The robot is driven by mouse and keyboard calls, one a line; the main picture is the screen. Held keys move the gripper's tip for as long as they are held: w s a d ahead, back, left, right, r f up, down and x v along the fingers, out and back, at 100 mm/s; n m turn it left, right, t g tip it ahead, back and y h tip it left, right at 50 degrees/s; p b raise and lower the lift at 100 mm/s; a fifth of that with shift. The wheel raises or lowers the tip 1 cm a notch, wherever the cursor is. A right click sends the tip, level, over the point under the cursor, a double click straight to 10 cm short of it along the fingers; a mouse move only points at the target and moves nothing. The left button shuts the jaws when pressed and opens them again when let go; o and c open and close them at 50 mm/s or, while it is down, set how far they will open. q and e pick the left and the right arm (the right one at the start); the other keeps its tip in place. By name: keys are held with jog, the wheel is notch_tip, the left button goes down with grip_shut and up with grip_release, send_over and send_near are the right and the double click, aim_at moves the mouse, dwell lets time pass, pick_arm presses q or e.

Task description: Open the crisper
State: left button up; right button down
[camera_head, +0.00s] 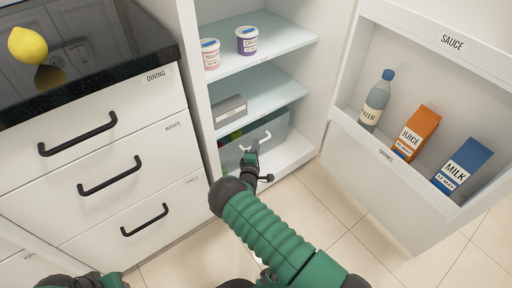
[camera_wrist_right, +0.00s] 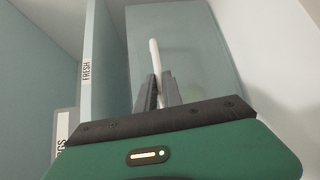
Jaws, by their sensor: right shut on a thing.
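The crisper (camera_head: 279,127) is a translucent teal drawer under the lowest shelf of the open fridge. Its pale handle (camera_head: 247,147) is on the front. Some green and red contents (camera_head: 235,136) show at its left side. My right gripper (camera_head: 256,146) is shut on the handle, with the arm reaching in from below. In the right wrist view, the fingers (camera_wrist_right: 154,92) close around the white handle bar (camera_wrist_right: 154,58) in front of the crisper face (camera_wrist_right: 205,50). I cannot tell whether the crisper stands slightly out. Only part of my left arm shows at the bottom left.
The fridge door (camera_head: 368,178) stands open at right, holding a bottle (camera_head: 376,103), a juice carton (camera_head: 415,135) and a milk carton (camera_head: 462,167). Drawers with black handles (camera_head: 110,176) stand left. Two tubs and a grey box (camera_head: 229,109) sit on shelves. Tiled floor (camera_head: 310,215) in front is clear.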

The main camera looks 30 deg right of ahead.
jog(key=shift+s+f, duration=0.1)
jog(key=shift+s, duration=0.05)
jog(key=s+d+p, duration=0.2)
jog(key=s+p, duration=0.8)
jog(key=s, duration=1.5)
jog(key=shift+s+p, duration=0.35)
jog(key=shift+s, duration=0.05)
jog(key=c, duration=1.5)
grip_release()
